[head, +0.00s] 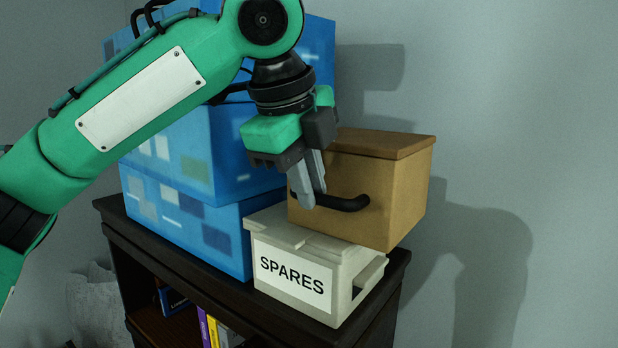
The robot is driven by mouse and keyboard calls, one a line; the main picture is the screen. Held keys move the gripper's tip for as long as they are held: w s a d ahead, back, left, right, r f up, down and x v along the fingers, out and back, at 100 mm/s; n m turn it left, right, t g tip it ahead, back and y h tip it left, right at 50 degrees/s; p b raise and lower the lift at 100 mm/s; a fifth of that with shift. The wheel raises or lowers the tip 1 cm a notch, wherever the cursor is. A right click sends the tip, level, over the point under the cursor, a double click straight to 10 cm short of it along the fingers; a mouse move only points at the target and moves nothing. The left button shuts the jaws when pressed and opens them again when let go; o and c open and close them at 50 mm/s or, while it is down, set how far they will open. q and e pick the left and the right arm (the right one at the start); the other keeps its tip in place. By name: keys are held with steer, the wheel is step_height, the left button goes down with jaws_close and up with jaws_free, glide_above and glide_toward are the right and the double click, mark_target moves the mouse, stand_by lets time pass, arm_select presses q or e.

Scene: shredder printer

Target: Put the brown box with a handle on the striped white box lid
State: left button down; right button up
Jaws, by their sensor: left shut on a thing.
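The brown box (397,190) has a flat lid and a dark curved handle (345,203) on its front face. My left gripper (309,187) comes from above, its fingers shut on the left part of the handle. The white box (340,268) with a "SPARES" label stands on the dark cabinet; its slatted lid (283,230) shows at the left and front. The brown box is over the back right part of this lid and reaches past its right side. I cannot tell whether it touches the lid. My right gripper is not in view.
Blue patterned boxes (215,230) are stacked on the cabinet just left of the white box. The dark cabinet top (398,262) has a narrow free strip at the right. Books (210,330) stand on the shelf below. A grey wall (520,130) is behind.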

arm_select(q)
steer(key=c, duration=1.4)
jaws_free()
steer(key=shift+d, duration=0.1)
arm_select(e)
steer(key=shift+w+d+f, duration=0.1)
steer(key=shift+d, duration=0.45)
